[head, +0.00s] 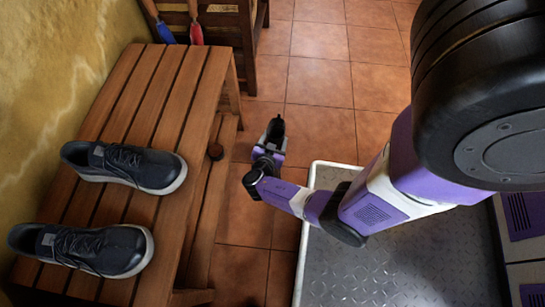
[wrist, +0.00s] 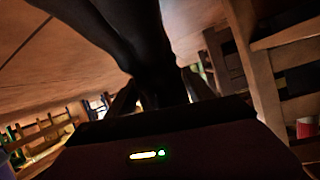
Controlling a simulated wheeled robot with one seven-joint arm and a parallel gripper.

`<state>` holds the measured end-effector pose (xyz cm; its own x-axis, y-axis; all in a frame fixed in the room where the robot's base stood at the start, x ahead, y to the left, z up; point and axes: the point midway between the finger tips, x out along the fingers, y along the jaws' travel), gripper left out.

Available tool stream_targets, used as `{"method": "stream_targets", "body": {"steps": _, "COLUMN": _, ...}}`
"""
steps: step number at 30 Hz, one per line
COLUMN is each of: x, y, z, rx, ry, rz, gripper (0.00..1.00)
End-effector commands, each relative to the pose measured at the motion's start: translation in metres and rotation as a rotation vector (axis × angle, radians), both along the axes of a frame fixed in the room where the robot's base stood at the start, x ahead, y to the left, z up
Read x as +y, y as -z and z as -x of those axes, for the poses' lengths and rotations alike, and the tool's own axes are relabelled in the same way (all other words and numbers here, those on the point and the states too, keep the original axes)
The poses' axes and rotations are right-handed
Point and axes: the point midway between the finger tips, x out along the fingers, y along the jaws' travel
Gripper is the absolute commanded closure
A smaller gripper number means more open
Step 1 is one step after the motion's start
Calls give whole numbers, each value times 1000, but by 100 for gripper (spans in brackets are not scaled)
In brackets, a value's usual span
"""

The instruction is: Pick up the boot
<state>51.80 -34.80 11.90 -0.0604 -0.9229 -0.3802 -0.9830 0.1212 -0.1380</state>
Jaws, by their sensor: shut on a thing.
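My gripper (head: 271,140) is over the tiled floor, to the right of the wooden bench and clear of it. It is shut on a dark thing that looks like the boot (wrist: 125,35), which fills the upper middle of the wrist view. The fingers (wrist: 160,95) close around its lower end there. In the head view only a small dark part shows at the gripper tip, so its full shape is hidden. Two dark lace-up shoes with pale soles lie on the bench, one farther back (head: 125,165) and one nearer (head: 85,248).
The slatted wooden bench (head: 150,95) stands along the yellow wall (head: 50,80). Tiled floor (head: 320,80) beyond my gripper is clear.

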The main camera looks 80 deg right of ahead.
Motion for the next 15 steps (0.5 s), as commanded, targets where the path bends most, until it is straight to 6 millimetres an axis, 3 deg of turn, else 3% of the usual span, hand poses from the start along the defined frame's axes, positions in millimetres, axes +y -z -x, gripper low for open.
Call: {"method": "stream_targets", "body": {"steps": 15, "x": 0, "y": -10, "z": -1, "rx": 0, "ry": -1, "rz": 1, "gripper": 100}}
